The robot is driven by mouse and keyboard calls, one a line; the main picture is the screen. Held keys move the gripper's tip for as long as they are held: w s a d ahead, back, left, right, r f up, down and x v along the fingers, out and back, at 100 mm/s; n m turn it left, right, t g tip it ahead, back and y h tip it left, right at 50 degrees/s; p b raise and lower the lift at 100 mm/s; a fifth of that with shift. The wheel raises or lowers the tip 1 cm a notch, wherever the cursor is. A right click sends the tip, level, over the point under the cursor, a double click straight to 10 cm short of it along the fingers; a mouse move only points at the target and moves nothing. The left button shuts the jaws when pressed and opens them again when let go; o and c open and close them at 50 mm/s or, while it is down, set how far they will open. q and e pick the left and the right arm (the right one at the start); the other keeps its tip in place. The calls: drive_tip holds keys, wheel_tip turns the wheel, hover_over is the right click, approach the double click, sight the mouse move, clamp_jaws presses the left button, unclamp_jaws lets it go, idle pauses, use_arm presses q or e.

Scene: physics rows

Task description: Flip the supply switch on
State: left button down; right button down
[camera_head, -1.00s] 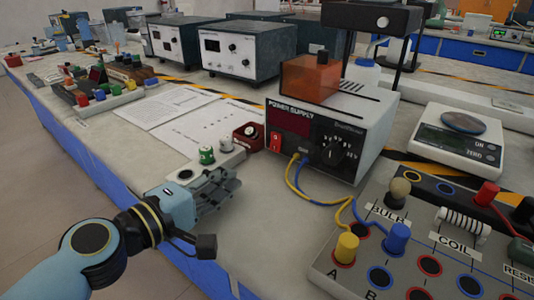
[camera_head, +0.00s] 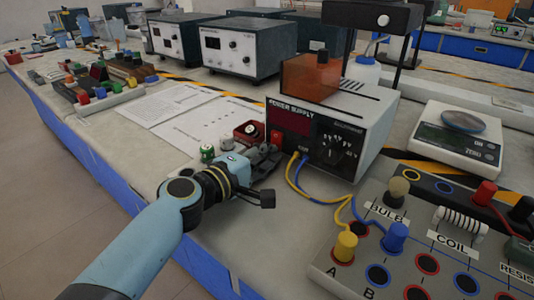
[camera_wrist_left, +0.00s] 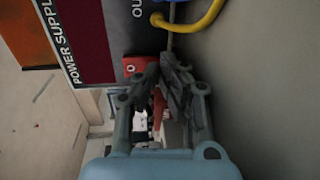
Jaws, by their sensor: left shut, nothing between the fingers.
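The power supply (camera_head: 365,140) is a white box with a dark front panel, standing in the middle of the bench. Its red supply switch (camera_head: 277,137) is at the lower left of that panel, partly hidden by my gripper. My left gripper (camera_head: 273,156) is at the panel's lower left corner, shut and empty. In the left wrist view the closed fingertips (camera_wrist_left: 164,66) are right by the red switch (camera_wrist_left: 136,66), and one finger covers part of it. I cannot tell whether they touch. The switch's position is not clear. My right gripper is not in view.
Yellow and blue leads (camera_head: 295,180) run from the supply to the circuit board (camera_head: 330,262) at front right. A small red box (camera_head: 250,131) and a green-topped piece (camera_head: 207,152) are near the gripper. A scale (camera_head: 455,145) stands at the right.

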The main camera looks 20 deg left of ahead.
use_arm(q)
drive_tip(key=shift+w+d+f+b, duration=0.1)
drive_tip(key=shift+w+f+b, duration=0.15)
drive_tip(key=shift+b, duration=0.1)
drive_tip(key=shift+r, duration=0.15)
drive_tip(key=v, duration=1.2)
